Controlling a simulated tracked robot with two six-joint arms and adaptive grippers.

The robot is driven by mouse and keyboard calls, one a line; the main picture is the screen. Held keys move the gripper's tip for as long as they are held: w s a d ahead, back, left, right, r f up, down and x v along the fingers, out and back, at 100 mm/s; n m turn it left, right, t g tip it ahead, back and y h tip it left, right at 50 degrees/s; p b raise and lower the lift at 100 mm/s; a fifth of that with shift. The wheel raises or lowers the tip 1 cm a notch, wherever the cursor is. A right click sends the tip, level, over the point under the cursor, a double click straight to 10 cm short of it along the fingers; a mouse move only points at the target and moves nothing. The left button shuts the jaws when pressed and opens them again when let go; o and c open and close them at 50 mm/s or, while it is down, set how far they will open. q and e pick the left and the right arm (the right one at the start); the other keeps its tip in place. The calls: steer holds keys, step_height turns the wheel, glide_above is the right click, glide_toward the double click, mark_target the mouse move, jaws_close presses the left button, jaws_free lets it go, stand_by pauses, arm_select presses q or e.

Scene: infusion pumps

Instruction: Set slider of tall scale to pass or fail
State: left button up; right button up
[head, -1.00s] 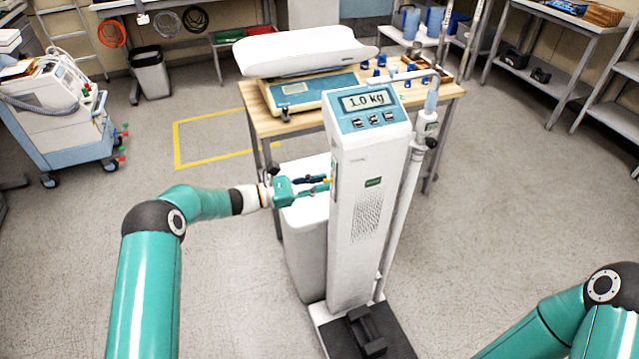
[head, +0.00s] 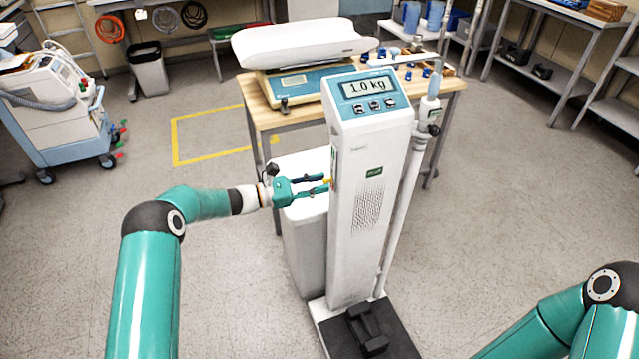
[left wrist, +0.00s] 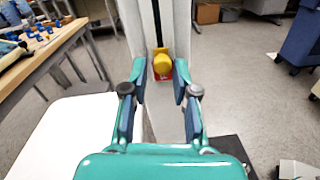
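The tall scale (head: 365,200) stands upright in front of me; its display (head: 369,87) reads 1.0 kg. Its yellow slider knob (left wrist: 162,62) is on the side facing my left arm, in front of a red patch (left wrist: 162,77) whose lettering I cannot read. The knob also shows small in the head view (head: 327,181). My left gripper (head: 325,183) is open at that side. In the left wrist view its fingertips (left wrist: 161,70) stand either side of the knob, with gaps visible. My right gripper is out of view.
A black weight (head: 366,331) rests on the scale's dark platform (head: 400,345). A wooden table (head: 440,95) with a white-tray scale (head: 300,45) stands behind. A white box-like stand (head: 303,240) is below my left gripper. Floor to the right is clear.

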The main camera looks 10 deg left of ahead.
arm_select(q)
steer(key=shift+o, duration=0.7)
steer(key=shift+d, duration=0.1)
steer(key=v, duration=1.2)
steer(key=shift+w, duration=0.1)
